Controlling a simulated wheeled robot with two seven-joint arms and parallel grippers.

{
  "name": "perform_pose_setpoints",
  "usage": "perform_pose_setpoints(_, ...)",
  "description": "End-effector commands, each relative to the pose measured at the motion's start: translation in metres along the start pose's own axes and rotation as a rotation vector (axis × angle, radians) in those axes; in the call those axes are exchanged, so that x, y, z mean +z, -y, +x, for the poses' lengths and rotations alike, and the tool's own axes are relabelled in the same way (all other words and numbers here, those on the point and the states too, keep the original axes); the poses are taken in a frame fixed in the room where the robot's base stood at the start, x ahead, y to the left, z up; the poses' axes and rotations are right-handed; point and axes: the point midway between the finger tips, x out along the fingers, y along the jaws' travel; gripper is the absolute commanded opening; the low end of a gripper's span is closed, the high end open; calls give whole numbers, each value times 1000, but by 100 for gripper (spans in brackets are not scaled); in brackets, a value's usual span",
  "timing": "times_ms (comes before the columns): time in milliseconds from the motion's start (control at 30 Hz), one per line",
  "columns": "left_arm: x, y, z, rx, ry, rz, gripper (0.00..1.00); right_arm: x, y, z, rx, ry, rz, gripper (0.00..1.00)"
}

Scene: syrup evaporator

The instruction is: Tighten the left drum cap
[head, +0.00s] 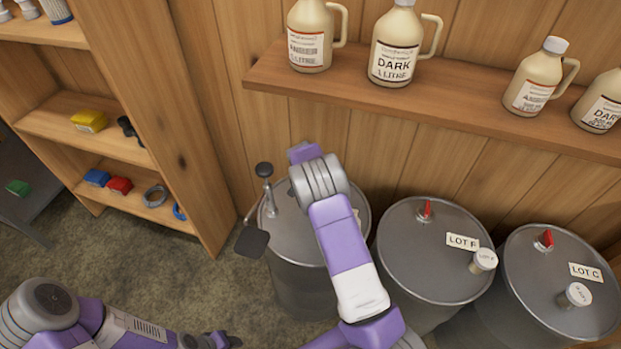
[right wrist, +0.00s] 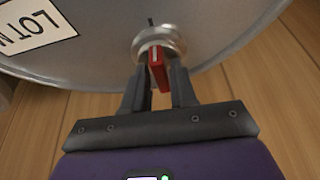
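The left drum (head: 290,230) is a grey metal drum, its lid partly hidden by my right arm in the head view. Its cap has a red tab (right wrist: 157,76) on a round silver base (right wrist: 160,42), seen in the right wrist view beside a label reading LOT N (right wrist: 30,25). My right gripper (right wrist: 158,85) has its two dark fingers on either side of the red tab, close against it. In the head view the cap and right fingertips are hidden behind the arm. My left gripper (head: 222,339) is low at the bottom edge, away from the drums; its finger gap is unclear.
Two more drums (head: 415,225) (head: 540,250) with red-tabbed caps stand to the right. A post with a black knob (head: 264,170) and a black plate (head: 252,241) is at the left drum's left side. A jug shelf (head: 450,105) overhangs behind. A wooden rack (head: 140,110) stands left.

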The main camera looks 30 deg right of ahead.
Motion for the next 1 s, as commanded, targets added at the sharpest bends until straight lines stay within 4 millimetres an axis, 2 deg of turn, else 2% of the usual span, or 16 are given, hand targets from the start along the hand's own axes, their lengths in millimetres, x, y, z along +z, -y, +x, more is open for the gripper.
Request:
perform_pose_setpoints(100,0,0,0,0,0,0,43,-1,0,0,-1,-2,-1,40)
perform_pose_setpoints(367,0,0,0,0,0,0,43,-2,1,-3,-3,-5,-2,40)
perform_pose_setpoints(467,0,-1,-4,0,0,0,43,-2,1,-12,-3,-5,-3,40)
perform_pose_setpoints(800,1,-7,-18,0,0,0,43,-2,1,-66,-4,-4,-2,40)
perform_pose_setpoints(1000,1,-7,-19,0,0,0,43,-1,0,-77,-2,-3,-1,40)
